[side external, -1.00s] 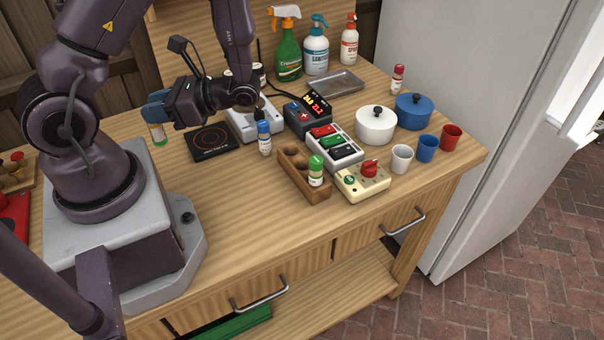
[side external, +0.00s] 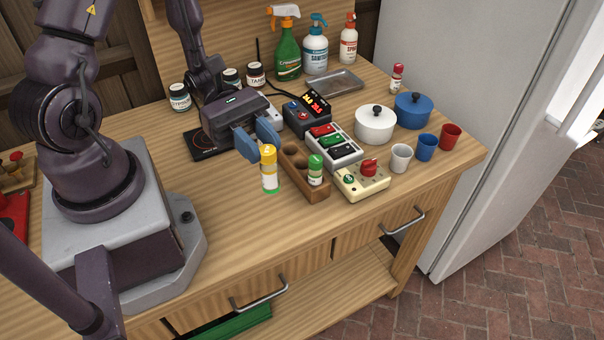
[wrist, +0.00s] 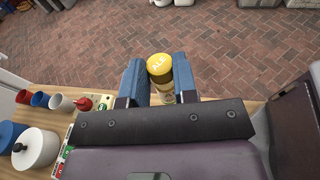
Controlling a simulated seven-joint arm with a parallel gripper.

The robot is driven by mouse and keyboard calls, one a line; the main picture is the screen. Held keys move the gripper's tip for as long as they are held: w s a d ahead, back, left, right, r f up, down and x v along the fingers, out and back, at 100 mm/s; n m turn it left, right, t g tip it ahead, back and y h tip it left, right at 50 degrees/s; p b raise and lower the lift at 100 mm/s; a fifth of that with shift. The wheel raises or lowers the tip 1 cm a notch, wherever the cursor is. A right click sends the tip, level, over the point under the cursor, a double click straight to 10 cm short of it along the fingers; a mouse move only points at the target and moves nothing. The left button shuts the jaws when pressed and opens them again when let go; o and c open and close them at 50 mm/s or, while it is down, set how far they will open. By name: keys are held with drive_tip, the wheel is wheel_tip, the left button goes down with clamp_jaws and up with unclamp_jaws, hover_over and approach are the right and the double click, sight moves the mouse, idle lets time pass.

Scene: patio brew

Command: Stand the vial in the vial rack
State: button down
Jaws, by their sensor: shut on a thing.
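A yellow-capped vial (side external: 269,170) is between the blue fingers of my gripper (side external: 262,146), which is shut on it. It looks upright, just left of the vial rack; I cannot tell whether its base touches the counter. The wrist view shows its yellow cap (wrist: 159,64), lettered ALE, between the fingertips. The vial rack (side external: 313,193) is a wooden block with round holes. A green-capped vial (side external: 315,171) stands in its front end. The rear of the rack is partly hidden by my gripper, and the blue-capped vial is not visible.
Right of the rack are a cream box with a red knob (side external: 362,182) and a switch box (side external: 333,145). White (side external: 375,125) and blue pots and several cups stand further right. Jars and spray bottles (side external: 288,50) line the back. The front counter is clear.

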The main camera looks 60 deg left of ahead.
drive_tip(key=w+a+f+n+t+y, duration=0.1)
drive_tip(key=w+a+n+t+y, duration=0.35)
drive_tip(key=n+t, duration=0.3)
drive_tip(key=n+t+y, duration=0.4)
drive_tip(key=y, duration=0.2)
hover_over(295, 162)
drive_tip(key=d, duration=0.1)
wheel_tip(295, 162, down, 4)
drive_tip(key=shift+h, duration=0.25)
drive_tip(key=shift+s+f, duration=0.2)
drive_tip(key=shift+f, duration=1.05)
drive_tip(key=shift+s+f, duration=0.2)
drive_tip(key=shift+f, duration=1.05)
drive_tip(key=shift+f, duration=0.2)
drive_tip(key=c, duration=0.9)
unclamp_jaws()
drive_tip(key=shift+r, duration=0.1)
